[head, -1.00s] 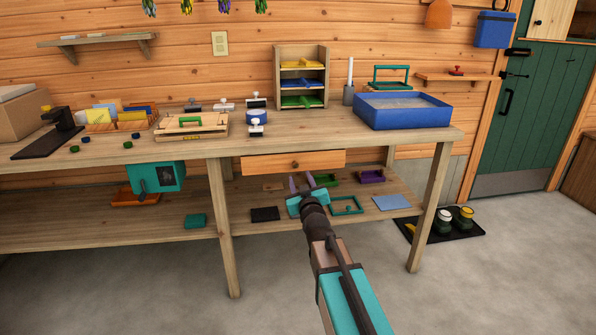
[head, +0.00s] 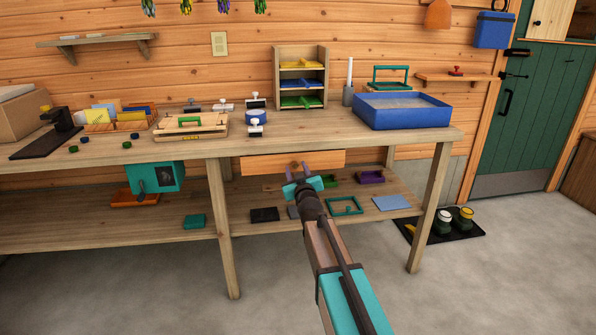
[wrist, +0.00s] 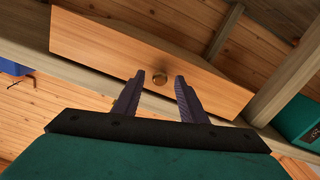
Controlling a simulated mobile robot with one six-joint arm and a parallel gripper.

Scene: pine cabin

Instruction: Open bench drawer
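The bench drawer (head: 262,162) is an orange-brown wooden front under the bench top, and it looks closed. It fills the upper part of the wrist view (wrist: 110,55). I cannot tell whether the fingers touch the knob or the drawer front.
The wooden bench top (head: 310,128) holds a blue tray (head: 402,110), a small shelf rack (head: 301,78) and stamps. A teal box (head: 155,178) hangs under the bench at left. The lower shelf (head: 255,198) holds several small items. The floor in front is clear.

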